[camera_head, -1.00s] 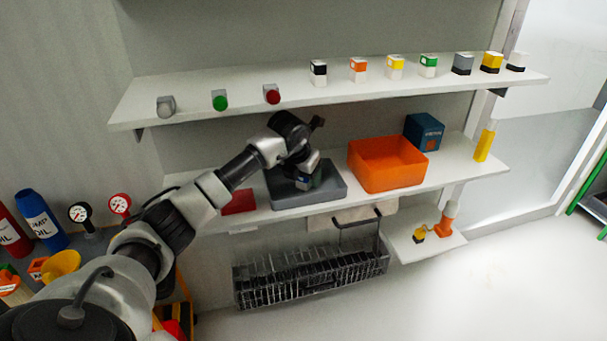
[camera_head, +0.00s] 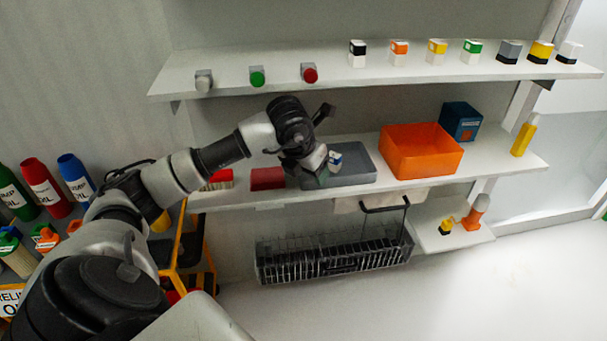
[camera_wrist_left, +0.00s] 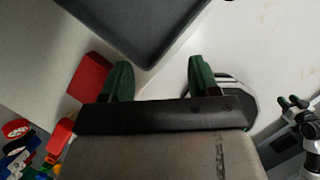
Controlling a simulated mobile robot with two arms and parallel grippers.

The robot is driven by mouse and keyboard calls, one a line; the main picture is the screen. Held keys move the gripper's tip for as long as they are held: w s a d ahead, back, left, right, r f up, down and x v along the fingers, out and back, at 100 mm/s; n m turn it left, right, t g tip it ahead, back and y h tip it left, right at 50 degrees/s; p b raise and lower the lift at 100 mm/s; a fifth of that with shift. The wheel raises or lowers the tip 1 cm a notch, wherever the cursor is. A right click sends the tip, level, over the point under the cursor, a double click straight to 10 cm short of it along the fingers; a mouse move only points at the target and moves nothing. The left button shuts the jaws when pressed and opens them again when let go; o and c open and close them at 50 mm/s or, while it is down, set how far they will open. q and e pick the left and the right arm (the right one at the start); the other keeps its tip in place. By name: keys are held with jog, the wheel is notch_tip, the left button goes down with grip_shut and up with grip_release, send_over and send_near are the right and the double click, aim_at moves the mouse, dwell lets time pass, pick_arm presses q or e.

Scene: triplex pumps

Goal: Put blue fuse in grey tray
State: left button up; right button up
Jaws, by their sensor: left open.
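The grey tray (camera_head: 358,172) lies on the lower shelf, left of an orange bin.
The orange bin (camera_head: 420,152) and a blue box (camera_head: 461,120) stand right of the tray. A red block (camera_head: 267,179) lies left of it. The upper shelf (camera_head: 330,75) with several small items runs above my arm. A wire basket (camera_head: 335,250) hangs below.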

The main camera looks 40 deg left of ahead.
pick_arm(q)
jog(key=d+f+n+t+h, duration=0.2)
jog(key=d+n+t+h, duration=0.1)
jog(key=d+h, duration=0.55)
jog(key=d+f+n+t+h, duration=0.25)
jog(key=d+h, duration=0.35)
jog(key=d, duration=0.5)
jog(key=s+a+f+n+t+y, duration=0.2)
jog(key=s+a+f+n+y, duration=0.15)
jog(key=f+n+y, duration=0.5)
jog(key=s+a+f+n+t+y, duration=0.15)
jog(key=a+f+n+y, duration=0.35)
jog(key=f+n, duration=0.7)
jog(key=s+d+f+n+g, duration=0.3)
jog(key=s+f+g, duration=0.2)
jog(key=s, duration=0.5)
jog(key=s+d+f+n+g, duration=0.3)
jog(key=s+f+g, duration=0.3)
jog(key=s, duration=0.4)
jog(key=shift+f+n, duration=0.4)
jog(key=shift+f, duration=0.3)
pick_arm(e)
jog(key=shift+w+r, duration=0.35)
jog(key=shift+r, duration=0.15)
